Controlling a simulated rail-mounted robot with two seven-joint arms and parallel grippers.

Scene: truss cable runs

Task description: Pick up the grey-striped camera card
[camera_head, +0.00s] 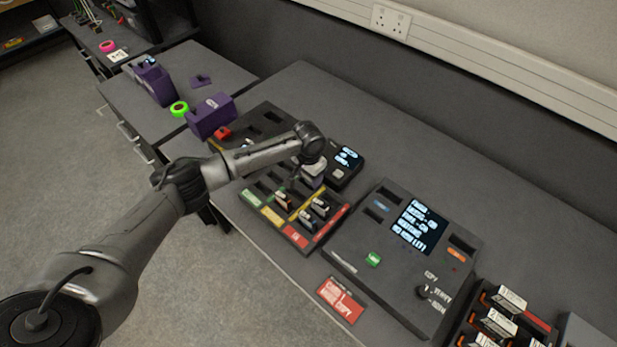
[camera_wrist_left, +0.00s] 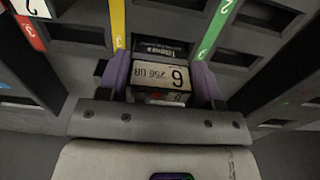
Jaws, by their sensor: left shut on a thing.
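Other cards (camera_head: 307,217) stand in the tray slots to the front and right of the gripper. My right gripper is not in view.
A dark copy console (camera_head: 360,257) with a lit screen stands right of the tray. A red sign (camera_head: 342,299) lies in front of it. A rack of labelled boxes (camera_head: 495,321) is at lower right. Purple holders (camera_head: 211,117) stand at the back left. Bare desk lies behind the console.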

